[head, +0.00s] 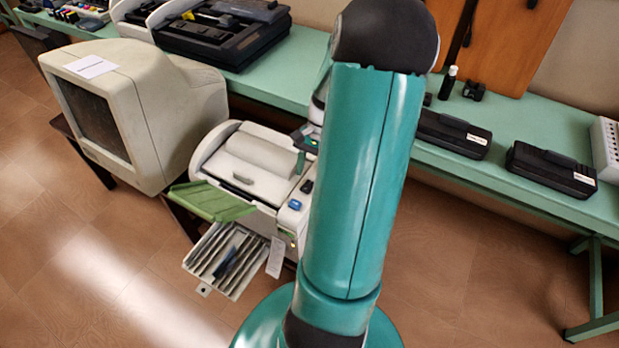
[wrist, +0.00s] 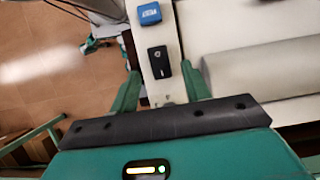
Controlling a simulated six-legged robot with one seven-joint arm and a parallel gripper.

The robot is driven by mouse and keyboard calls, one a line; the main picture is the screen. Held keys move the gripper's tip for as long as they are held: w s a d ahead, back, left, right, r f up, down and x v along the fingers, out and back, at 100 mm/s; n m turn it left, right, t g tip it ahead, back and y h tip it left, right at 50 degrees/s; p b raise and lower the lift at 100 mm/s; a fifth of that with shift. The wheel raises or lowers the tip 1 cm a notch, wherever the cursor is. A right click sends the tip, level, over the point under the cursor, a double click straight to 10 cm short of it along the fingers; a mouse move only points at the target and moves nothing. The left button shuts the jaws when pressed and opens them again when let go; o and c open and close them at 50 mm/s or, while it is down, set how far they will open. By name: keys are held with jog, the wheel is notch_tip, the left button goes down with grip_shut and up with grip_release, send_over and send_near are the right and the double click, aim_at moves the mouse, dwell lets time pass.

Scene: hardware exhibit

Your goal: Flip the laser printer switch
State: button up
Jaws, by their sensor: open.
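The laser printer (head: 262,165) is a white machine with a rounded top and a green flap, left of my arm in the head view. A black rocker switch (wrist: 159,62) sits on its narrow white side strip; it also shows in the head view (head: 307,186). A blue button (wrist: 149,14) lies farther along the same strip, and the head view shows it too (head: 295,204). My gripper (wrist: 162,82) is open and empty, its green fingers on either side of the strip, with the switch ahead between them. Contact cannot be told. My arm hides much of the gripper in the head view.
A beige monitor (head: 135,110) stands left of the printer. A green bench (head: 285,75) runs behind, bearing several devices and black cases (head: 452,133). A slotted tray (head: 228,258) and paper tag (head: 276,257) stick out at the printer's front. Brown floor lies open in front.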

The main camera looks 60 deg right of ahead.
aim_at(307, 186)
jog(key=shift+x, duration=1.35)
jog(key=c, duration=1)
jog(key=shift+a+h, duration=0.25)
jog(key=shift+h, duration=0.45)
jog(key=shift+a+h, duration=0.2)
jog(key=shift+h, duration=0.5)
jog(key=shift+s+a+h, duration=0.1)
jog(key=shift+a+h, duration=0.05)
jog(key=shift+h, duration=0.75)
jog(key=o, duration=1)
